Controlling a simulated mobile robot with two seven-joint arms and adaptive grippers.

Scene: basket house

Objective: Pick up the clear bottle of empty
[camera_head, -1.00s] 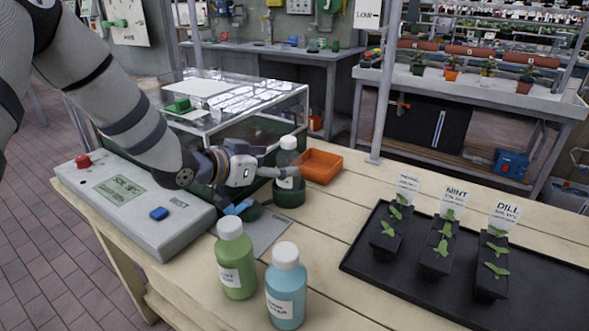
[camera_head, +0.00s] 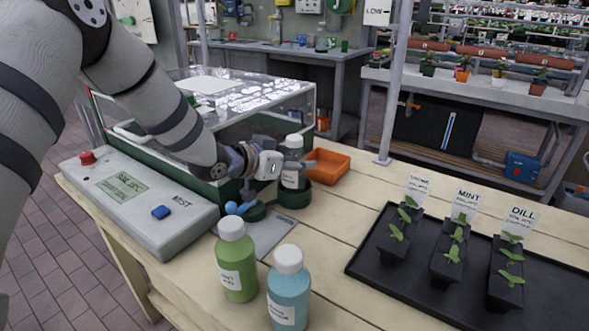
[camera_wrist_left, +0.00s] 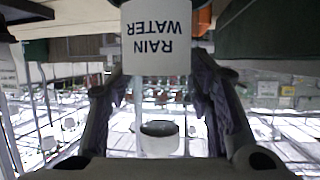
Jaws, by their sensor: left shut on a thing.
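The clear bottle (camera_head: 292,175) has a white cap and a white label and stands upright at the round dark green holder (camera_head: 294,196). My left gripper (camera_head: 282,170) reaches it from the left and is shut on it. In the left wrist view the bottle's label (camera_wrist_left: 156,38) reads "RAIN WATER" upside down, between my two fingers. I cannot tell whether the bottle's base is inside the holder or just above it. My right gripper is not in view.
A green bottle (camera_head: 236,262) and a blue bottle (camera_head: 288,290) stand at the front. An orange tray (camera_head: 328,167) lies behind the holder. A grey control box (camera_head: 140,208) is left. A black tray (camera_head: 365,262) with seedling pots is right. A glass-topped case stands behind my arm.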

